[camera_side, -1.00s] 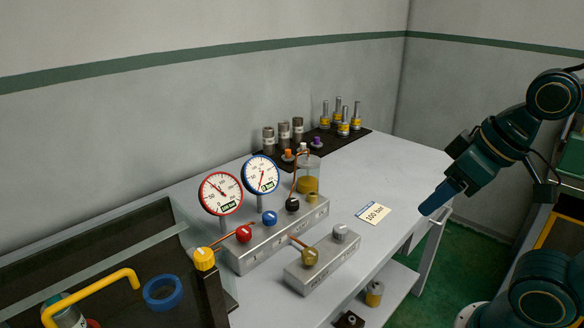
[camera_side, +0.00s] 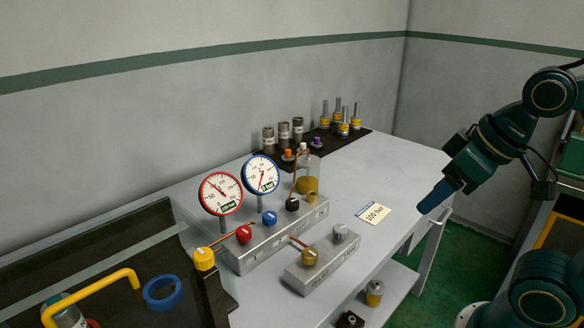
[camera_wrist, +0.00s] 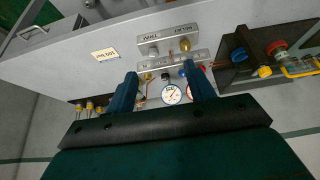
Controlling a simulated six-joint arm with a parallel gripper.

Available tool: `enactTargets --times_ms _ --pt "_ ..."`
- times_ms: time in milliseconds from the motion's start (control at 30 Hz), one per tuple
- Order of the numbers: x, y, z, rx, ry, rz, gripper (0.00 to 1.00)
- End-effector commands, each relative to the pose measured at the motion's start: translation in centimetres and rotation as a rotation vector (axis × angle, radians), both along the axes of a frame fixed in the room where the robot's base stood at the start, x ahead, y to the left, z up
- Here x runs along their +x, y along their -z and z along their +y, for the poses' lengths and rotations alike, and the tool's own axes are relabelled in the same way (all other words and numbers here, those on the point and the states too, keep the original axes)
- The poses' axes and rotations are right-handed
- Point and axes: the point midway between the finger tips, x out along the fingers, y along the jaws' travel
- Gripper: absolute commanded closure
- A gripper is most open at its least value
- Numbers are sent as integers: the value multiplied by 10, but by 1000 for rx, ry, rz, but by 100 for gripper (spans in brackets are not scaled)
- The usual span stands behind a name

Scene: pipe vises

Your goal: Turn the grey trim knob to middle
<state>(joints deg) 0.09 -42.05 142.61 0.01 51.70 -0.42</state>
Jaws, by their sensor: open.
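The grey trim knob (camera_side: 340,232) sits at the right end of the small grey block (camera_side: 316,268) on the bench. A brass knob (camera_side: 309,256) sits at the block's other end. In the wrist view the grey knob (camera_wrist: 153,50) is upside down, beyond and between my fingers. My gripper (camera_side: 432,202) is above the bench's right edge, apart from the knob and to its right. In the wrist view my gripper (camera_wrist: 158,69) has its fingers spread with nothing held. The knob's exact pointer setting is too small to read.
Behind the block stands a longer manifold (camera_side: 277,236) with red, blue and black knobs and two gauges. A white card (camera_side: 374,213) lies right of the block. A dark mat (camera_side: 320,141) with several cylinders is at the back. The bench's right part is clear.

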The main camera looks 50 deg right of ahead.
Motion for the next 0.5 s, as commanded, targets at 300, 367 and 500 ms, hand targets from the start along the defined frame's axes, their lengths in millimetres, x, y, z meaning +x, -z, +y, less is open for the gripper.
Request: enactTargets --times_ms 300,367,500 --pt "32 -6 -4 -26 -40 87 46" --pt "42 -7 -5 -32 -52 109 46" --pt "66 -6 -9 -47 -83 166 46"
